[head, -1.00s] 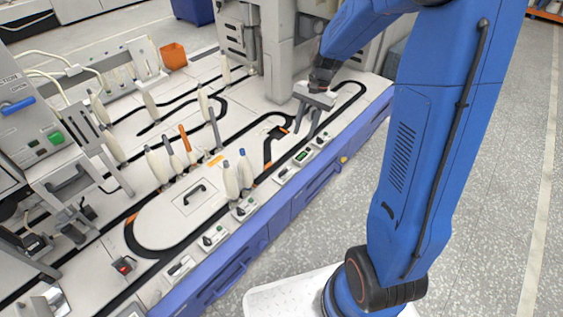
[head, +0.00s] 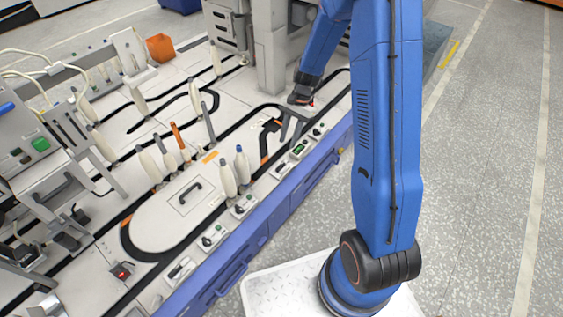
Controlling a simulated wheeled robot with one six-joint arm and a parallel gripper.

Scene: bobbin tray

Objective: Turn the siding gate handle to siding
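My gripper (head: 291,136) is at the right part of the bobbin tray table (head: 150,205), close above its top. Its two grey fingers point down with a gap between them, and nothing shows between them. Just left of the fingers is a short black side branch of the track with orange marks (head: 265,143). I cannot clearly pick out the siding gate handle; the fingers and wrist may hide it. A small red patch shows beside the wrist.
Small control boxes (head: 240,207) line the table's front edge, one with a green display (head: 299,149) near my gripper. A grey machine column (head: 270,50) rises behind. The floor at right is clear.

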